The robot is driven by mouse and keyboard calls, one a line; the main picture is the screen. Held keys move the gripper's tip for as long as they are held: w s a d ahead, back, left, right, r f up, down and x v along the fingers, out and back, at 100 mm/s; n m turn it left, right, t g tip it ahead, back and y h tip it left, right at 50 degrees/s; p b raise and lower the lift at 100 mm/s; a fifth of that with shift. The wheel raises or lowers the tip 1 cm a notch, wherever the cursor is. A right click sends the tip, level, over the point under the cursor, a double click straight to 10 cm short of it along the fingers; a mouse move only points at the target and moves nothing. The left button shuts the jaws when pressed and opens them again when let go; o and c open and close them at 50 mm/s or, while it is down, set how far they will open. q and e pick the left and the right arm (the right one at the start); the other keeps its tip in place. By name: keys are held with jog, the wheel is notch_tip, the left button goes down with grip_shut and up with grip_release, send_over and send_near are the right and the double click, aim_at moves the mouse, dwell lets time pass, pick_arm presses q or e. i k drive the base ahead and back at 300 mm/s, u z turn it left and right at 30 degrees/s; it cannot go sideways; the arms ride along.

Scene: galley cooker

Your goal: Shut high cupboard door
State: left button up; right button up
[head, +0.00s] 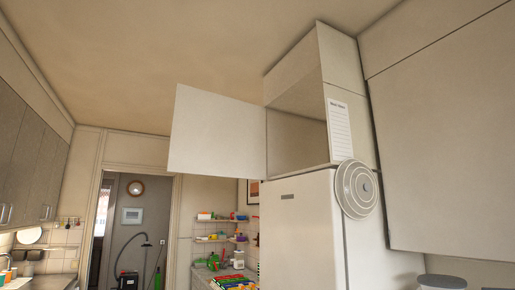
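The high cupboard (300,140) is a pale box above the tall white fridge (303,220). Its door (217,131) stands wide open, swung out to the left, with its hinge side at the cupboard's left edge. The inside of the cupboard shows and looks empty from here. Neither of my grippers is in the head view.
A round ribbed disc (357,189) and a paper list (339,124) are on the side faces at the right. Closed wall cupboards (440,130) fill the right. Shelves (220,221) with colourful items and a doorway (133,225) lie beyond, lower left.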

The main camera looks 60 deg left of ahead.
aim_at(211, 134)
jog(key=u, duration=3)
jog(key=i, duration=6.15)
jog(key=z, duration=3.05)
jog(key=k, duration=0.35)
jog(key=u, duration=0.05)
